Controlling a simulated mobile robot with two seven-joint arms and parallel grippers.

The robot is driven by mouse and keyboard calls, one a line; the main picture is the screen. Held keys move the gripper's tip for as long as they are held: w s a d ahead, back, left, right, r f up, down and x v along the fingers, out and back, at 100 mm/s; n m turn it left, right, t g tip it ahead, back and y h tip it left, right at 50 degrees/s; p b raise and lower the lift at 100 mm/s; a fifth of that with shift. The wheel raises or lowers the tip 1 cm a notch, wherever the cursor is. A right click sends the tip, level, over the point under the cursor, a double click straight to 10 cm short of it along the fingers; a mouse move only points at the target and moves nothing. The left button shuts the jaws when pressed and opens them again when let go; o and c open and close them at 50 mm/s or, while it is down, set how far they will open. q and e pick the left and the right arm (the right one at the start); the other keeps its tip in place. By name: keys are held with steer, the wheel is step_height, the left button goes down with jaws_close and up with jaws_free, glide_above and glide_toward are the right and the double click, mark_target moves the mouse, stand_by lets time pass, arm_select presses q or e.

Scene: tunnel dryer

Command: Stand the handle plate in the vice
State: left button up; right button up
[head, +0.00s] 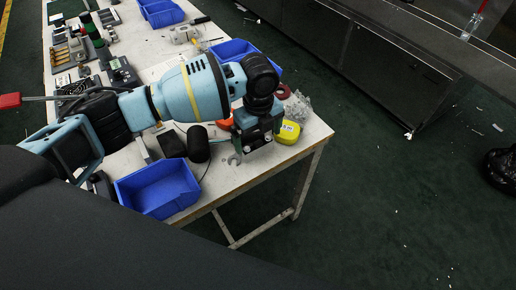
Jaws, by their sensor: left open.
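My left gripper (255,146) is open over the near right part of the white workbench (232,181), its fingers pointing down. Nothing shows between its fingers. A small grey metal piece, shaped like a spanner end (235,158), lies beside its left fingertip; I cannot tell if they touch. A grey metal device that may be the vice (184,34) stands at the far end of the bench, with a dark-handled tool beside it. I cannot make out the handle plate; my left arm hides the middle of the bench. My right gripper is not in view.
Blue bins stand at the near edge (157,190), behind my arm (236,50) and at the far end (160,13). A yellow tape measure (287,133), a clear bag (298,107) and dark objects (198,144) crowd the gripper. Green floor lies open to the right.

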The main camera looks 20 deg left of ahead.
mark_target(258, 142)
arm_select(q)
step_height(258, 142, down, 4)
steer(key=shift+f, duration=0.5)
steer(key=shift+w, duration=0.1)
steer(key=c, duration=1.1)
steer(key=shift+o, duration=0.2)
steer(key=shift+r, duration=0.15)
